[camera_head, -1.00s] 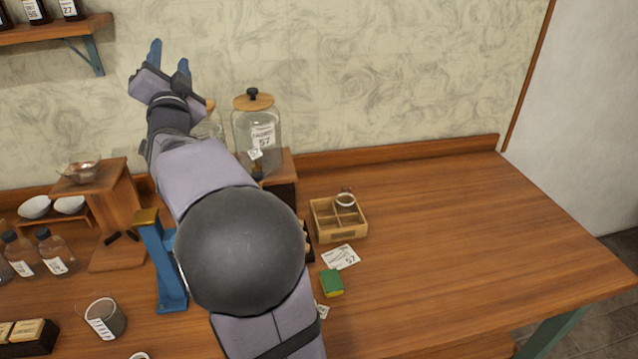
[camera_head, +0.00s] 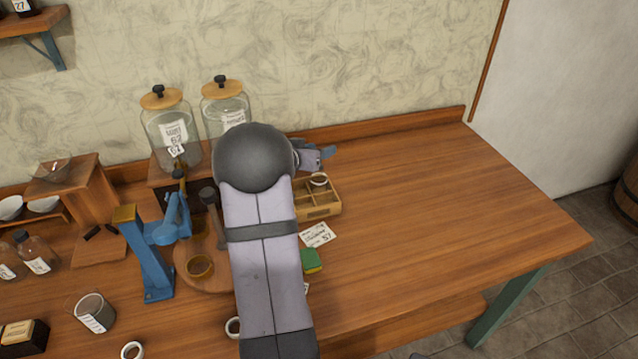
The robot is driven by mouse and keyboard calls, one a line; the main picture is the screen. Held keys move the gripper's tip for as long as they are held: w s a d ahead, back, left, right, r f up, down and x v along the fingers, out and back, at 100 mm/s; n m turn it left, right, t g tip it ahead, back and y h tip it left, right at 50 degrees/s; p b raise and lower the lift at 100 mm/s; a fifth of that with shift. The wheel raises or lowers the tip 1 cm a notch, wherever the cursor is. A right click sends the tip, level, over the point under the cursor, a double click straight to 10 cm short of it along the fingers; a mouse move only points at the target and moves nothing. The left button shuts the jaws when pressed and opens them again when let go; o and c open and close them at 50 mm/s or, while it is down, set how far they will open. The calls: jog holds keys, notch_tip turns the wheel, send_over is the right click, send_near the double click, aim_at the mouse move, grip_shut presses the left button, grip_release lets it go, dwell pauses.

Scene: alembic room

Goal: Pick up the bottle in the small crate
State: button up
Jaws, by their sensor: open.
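The small wooden crate (camera_head: 322,211), split into compartments, stands on the bench to the right of my arm. A white ring-shaped thing (camera_head: 319,180) sits at its back edge. I cannot make out a bottle in the crate; my arm hides its left part. My gripper (camera_head: 327,155) is open, with blue fingertips pointing right. In the picture it lies just above the crate's back edge, and my arm partly hides it. I cannot tell its height over the crate.
Two glass jars with wooden lids (camera_head: 172,132) stand behind on the left. A blue press-like stand (camera_head: 150,255) is left of my arm. A paper label (camera_head: 318,235) and a green-yellow sponge (camera_head: 312,260) lie before the crate. The bench right of it is clear.

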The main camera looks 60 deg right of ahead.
jog(key=m+b, duration=0.1)
jog(key=b, duration=0.2)
send_over(319, 180)
notch_tip(319, 180, down, 5)
jog(key=shift+w+a+f, duration=0.55)
jog(key=shift+w+f, duration=0.1)
jog(key=shift+f, duration=0.05)
jog(key=shift+m, duration=0.4)
jog(key=shift+p+x, duration=0.4)
jog(key=shift+x, duration=3.3)
jog(key=shift+a, duration=0.1)
grip_shut()
